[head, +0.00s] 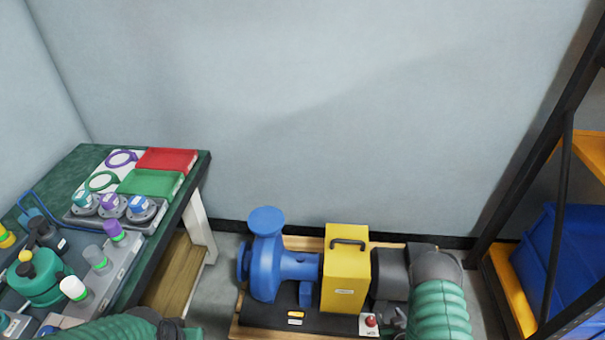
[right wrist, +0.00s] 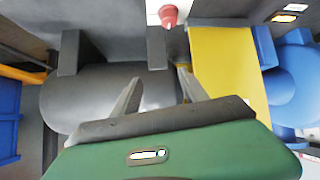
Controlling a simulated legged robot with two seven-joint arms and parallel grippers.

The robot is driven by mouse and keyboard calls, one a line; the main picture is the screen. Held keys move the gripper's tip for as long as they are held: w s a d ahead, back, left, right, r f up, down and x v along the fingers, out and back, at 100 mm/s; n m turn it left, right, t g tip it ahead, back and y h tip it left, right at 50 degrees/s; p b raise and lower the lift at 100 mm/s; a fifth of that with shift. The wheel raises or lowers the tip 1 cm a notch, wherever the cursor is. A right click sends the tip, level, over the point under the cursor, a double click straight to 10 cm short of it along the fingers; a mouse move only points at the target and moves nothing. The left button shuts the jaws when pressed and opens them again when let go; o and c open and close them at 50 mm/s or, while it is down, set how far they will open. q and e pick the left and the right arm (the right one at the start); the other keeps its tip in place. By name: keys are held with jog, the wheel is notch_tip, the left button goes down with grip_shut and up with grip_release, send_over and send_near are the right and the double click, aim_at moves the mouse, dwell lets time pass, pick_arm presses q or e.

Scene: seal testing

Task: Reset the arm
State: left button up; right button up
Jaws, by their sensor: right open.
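My right arm, in a ribbed green sleeve, comes in at the lower right of the head view. Its gripper (head: 397,320) is small and partly cut off at the bottom edge, beside the pump set. In the right wrist view the two grey fingers (right wrist: 158,85) are spread with nothing between them, in front of the dark grey motor (right wrist: 85,95). My left arm's green sleeve shows at the bottom left of the head view. A dark part at its end (head: 172,328) is cut off by the frame, and its jaws cannot be made out.
A green-topped bench (head: 82,158) at left holds trays, rings and bottles. A rack with a blue bin (head: 565,260) stands at right. The wall (head: 320,110) is bare.

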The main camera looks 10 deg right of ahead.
jog(key=w+a+r+g, duration=0.1)
jog(key=a+r+g, duration=0.15)
jog(key=r, duration=0.65)
jog(key=a+r+g, duration=0.2)
jog(key=a+r, duration=0.2)
jog(key=r, duration=0.4)
jog(key=s+a+r+g+y, duration=0.1)
jog(key=s+a+r+g, duration=0.1)
jog(key=s+a+r, duration=0.3)
jog(key=s+a+r+g, duration=0.1)
jog(key=s+a+r, duration=0.1)
jog(key=s+r, duration=0.5)
jog(key=w+r+p+v, duration=0.1)
jog(key=w+p+v, duration=0.2)
jog(key=p+v, duration=1.3)
jog(key=w+p+v, duration=0.4)
jog(key=p+v, duration=1.3)
jog(key=p, duration=0.1)
jog(key=shift+r+p, duration=0.35)
jog(key=shift+r, duration=0.1)
jog(key=shift+d, duration=0.1)
